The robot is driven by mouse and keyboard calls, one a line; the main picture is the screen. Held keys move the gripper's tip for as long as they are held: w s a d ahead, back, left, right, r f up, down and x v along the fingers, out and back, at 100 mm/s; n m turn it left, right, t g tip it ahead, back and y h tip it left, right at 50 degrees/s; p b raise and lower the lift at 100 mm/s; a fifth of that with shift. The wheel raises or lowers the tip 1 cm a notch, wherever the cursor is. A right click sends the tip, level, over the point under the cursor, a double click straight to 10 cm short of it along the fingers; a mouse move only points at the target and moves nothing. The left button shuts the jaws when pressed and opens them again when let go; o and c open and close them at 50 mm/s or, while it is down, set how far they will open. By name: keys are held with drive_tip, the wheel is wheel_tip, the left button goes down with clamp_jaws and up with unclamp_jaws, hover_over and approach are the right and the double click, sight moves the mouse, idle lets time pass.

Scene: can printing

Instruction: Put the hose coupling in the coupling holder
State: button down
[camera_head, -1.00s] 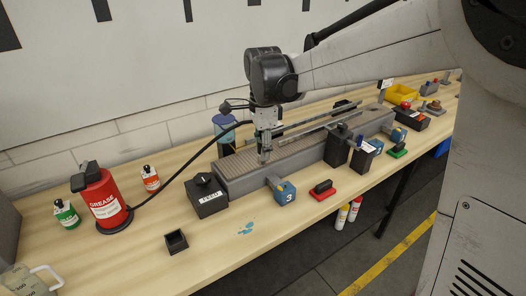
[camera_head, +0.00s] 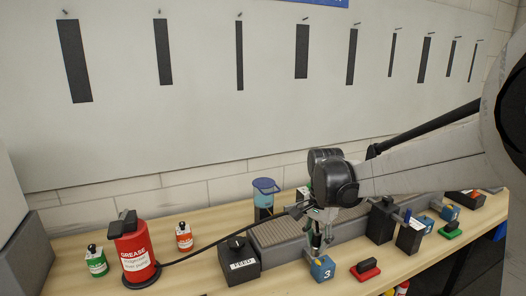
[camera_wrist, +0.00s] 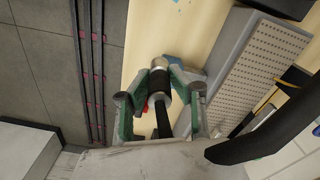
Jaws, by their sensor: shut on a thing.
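My gripper (camera_head: 317,248) is above the near end of the grey perforated conveyor, close to the blue block marked 3. In the wrist view my gripper (camera_wrist: 158,92) is shut on the hose coupling (camera_wrist: 160,72), a silvery cylinder with a dark band. A black hose (camera_wrist: 164,118) runs back from it between the fingers. In the head view the hose (camera_head: 205,247) leads from the red grease pump (camera_head: 133,255) to my gripper; the coupling is too small to make out there. The small open black box seen earlier, possibly the coupling holder, is out of view now.
The black FEED box (camera_head: 239,262) stands left of the conveyor (camera_head: 280,231). The blue block (camera_head: 322,267) is just below my gripper. A red-based black handle (camera_head: 365,269) lies to its right. Green (camera_head: 96,263) and orange (camera_head: 184,238) bottles stand near the pump.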

drive_tip(key=d+f+n+b, duration=0.3)
drive_tip(key=d+f+n, duration=0.1)
drive_tip(key=f+n, duration=0.4)
drive_tip(key=shift+s+d+f+n+b, duration=0.3)
drive_tip(key=shift+s+d+f, duration=0.15)
drive_tip(key=shift+f, duration=0.15)
drive_tip(key=shift+a, duration=0.1)
